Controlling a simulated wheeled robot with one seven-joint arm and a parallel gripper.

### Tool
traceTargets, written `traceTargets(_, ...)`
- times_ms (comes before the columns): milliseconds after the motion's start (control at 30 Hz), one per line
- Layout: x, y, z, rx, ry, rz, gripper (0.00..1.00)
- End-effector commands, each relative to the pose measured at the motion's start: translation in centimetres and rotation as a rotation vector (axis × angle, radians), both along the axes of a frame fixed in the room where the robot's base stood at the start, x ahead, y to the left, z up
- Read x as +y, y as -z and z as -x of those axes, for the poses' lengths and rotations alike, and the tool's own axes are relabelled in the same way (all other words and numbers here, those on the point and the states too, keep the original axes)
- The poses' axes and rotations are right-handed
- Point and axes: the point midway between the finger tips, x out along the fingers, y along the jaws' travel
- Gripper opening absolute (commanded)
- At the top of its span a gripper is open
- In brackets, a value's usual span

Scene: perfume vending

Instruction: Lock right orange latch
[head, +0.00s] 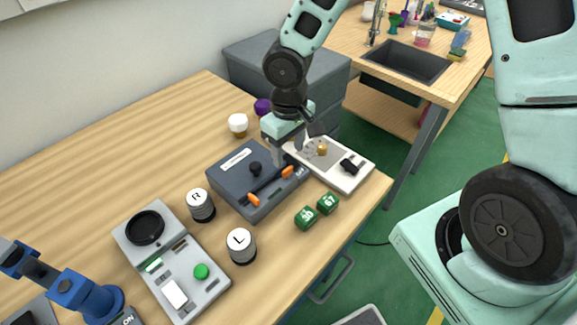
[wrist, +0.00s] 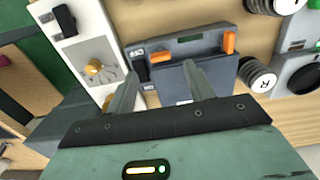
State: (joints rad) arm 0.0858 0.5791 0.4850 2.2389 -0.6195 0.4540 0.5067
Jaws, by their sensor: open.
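The dark grey box (head: 232,178) sits on the wooden table and has two orange latches along its near edge. The right orange latch (head: 287,172) is at the box's right front, and the left orange latch (head: 253,200) is at its near corner. My gripper (head: 290,158) is open above the right part of the box, close behind the right latch. In the wrist view my gripper (wrist: 160,72) has its fingers spread over the box (wrist: 205,48), with an orange latch (wrist: 228,40) to their right. I cannot tell whether a finger touches the right latch.
A white panel (head: 350,178) with a yellow knob and black switch stands close right of the box. Canisters R (head: 201,206) and L (head: 242,246) stand left and near. Grey crates (head: 250,62) stand behind.

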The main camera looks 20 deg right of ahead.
Motion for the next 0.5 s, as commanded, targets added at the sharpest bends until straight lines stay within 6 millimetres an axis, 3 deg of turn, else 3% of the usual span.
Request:
traceTargets(200,0.0,4.0,0.1,0.004,-0.002,0.002,0.53)
traceTargets(500,0.0,6.0,0.0,0.001,-0.001,0.001,0.53)
